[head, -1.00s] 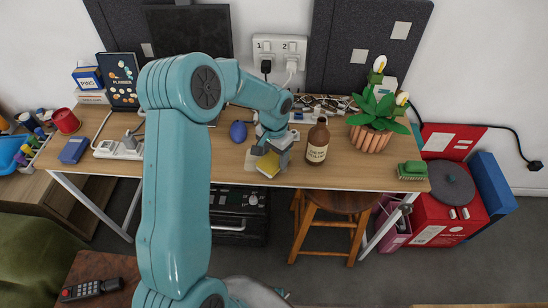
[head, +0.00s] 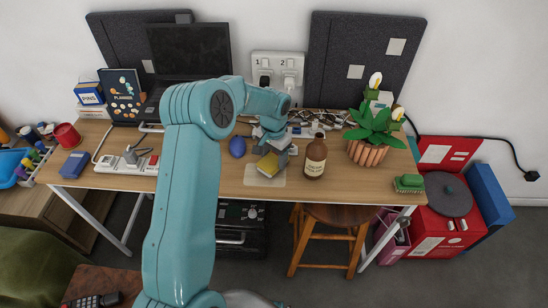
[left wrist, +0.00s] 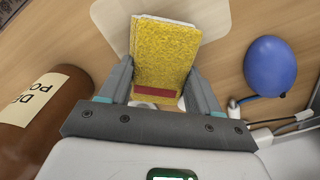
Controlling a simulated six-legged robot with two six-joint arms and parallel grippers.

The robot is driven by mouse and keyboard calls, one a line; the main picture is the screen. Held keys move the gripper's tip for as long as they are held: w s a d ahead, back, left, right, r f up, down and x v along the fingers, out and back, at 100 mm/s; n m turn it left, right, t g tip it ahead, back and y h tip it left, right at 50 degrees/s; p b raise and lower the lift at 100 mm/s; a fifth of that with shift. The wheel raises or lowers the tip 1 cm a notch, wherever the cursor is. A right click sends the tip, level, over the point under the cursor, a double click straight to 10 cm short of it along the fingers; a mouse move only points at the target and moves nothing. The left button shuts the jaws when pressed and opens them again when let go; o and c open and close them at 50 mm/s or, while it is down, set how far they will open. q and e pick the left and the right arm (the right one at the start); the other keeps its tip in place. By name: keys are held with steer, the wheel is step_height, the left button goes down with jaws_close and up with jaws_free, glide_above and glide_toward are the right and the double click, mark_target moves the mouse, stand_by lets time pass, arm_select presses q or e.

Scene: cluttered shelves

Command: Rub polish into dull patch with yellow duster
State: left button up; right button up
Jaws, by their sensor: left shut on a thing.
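The yellow duster (head: 268,163) is a folded yellow pad with a red band, which shows in the left wrist view (left wrist: 165,52). My left gripper (head: 272,150) is shut on it, with a finger on each side. The dull patch (head: 263,180) is a pale rectangle on the wooden desk. It also shows around the duster in the left wrist view (left wrist: 214,20). The duster is over the back part of the patch; I cannot tell if it touches. A brown polish bottle (head: 315,160) stands upright just right of the patch. My right gripper is out of view.
A blue bulb-shaped thing (head: 237,147) lies left of the gripper. A potted plant (head: 370,140) and a green brush (head: 408,183) are to the right. A power strip (head: 128,163) is left, a laptop (head: 190,60) behind. The desk (head: 210,183) is clear left of the patch.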

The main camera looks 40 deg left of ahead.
mark_target(266, 168)
arm_select(q)
steer(key=shift+s+a+f, duration=0.1)
steer(key=shift+s+a, duration=0.65)
steer(key=shift+s, duration=0.05)
steer(key=shift+s+d+b, duration=0.4)
steer(key=shift+s+d, duration=0.5)
steer(key=shift+s, duration=0.1)
steer(key=shift+s+d+b, duration=0.3)
steer(key=shift+s+b, duration=0.05)
steer(key=shift+s+d, duration=0.5)
steer(key=shift+s, duration=0.1)
steer(key=shift+s+d+b, duration=0.3)
steer(key=shift+b, duration=0.2)
steer(key=shift+s+d+b, duration=0.3)
steer(key=shift+s+d, duration=0.25)
steer(key=shift+s, duration=0.15)
steer(key=shift+s+a, duration=0.75)
steer(key=shift+a, duration=0.1)
steer(key=shift+w+a+p, duration=0.5)
steer(key=shift+w+a, duration=0.35)
steer(key=shift+w, duration=0.15)
steer(key=shift+w+a+p, duration=0.35)
steer(key=shift+w+a, duration=0.15)
steer(key=shift+w, duration=0.15)
steer(key=shift+w+a+p, duration=0.45)
steer(key=shift+w+a, duration=0.8)
steer(key=shift+w, duration=0.2)
